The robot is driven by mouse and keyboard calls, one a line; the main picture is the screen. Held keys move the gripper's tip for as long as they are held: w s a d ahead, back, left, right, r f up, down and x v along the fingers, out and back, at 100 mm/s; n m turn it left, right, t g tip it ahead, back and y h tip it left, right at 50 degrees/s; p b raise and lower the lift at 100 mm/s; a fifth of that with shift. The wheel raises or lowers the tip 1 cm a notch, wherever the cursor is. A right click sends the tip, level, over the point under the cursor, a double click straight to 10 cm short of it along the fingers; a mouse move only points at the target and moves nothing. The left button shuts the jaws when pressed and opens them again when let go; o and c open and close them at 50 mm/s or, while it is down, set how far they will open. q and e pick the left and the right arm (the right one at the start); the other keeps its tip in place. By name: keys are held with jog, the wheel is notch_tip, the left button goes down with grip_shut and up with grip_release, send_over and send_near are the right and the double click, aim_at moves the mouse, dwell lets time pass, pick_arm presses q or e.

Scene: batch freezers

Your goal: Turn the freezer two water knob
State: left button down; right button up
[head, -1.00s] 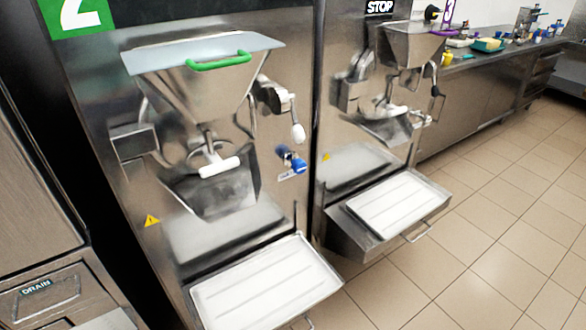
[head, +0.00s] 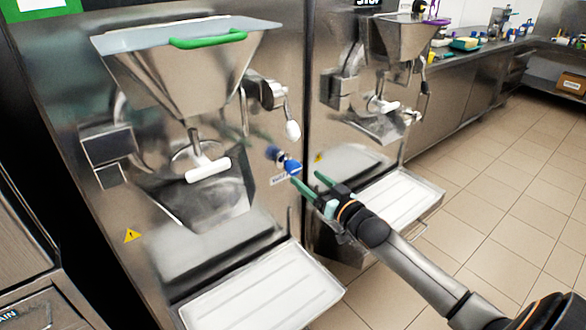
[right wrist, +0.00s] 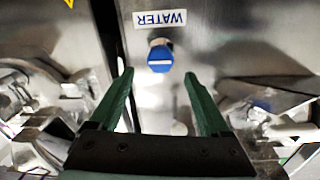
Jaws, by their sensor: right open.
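The blue water knob (head: 291,167) is on the front of freezer two (head: 75,180), at its right side, above a small label. In the right wrist view the knob (right wrist: 160,58) shows a white line across its face, and the label (right wrist: 160,18) reads WATER upside down. My right gripper (head: 310,182) is open with green fingers, just right of the knob and apart from it. In the right wrist view the knob appears between and beyond the two fingertips, with nothing held. My left gripper is not in view.
A hopper with a green-handled lid (head: 208,39) tops freezer two, and a white tray (head: 265,295) juts out below. A white-tipped lever (head: 292,130) is above the knob. A second freezer (head: 360,100) with its own tray stands to the right. Tiled floor (head: 520,210) is clear.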

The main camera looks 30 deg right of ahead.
aim_at(296, 169)
jog(key=w, duration=0.7)
jog(key=shift+w+a, duration=0.15)
jog(key=shift+c, duration=0.4)
grip_shut()
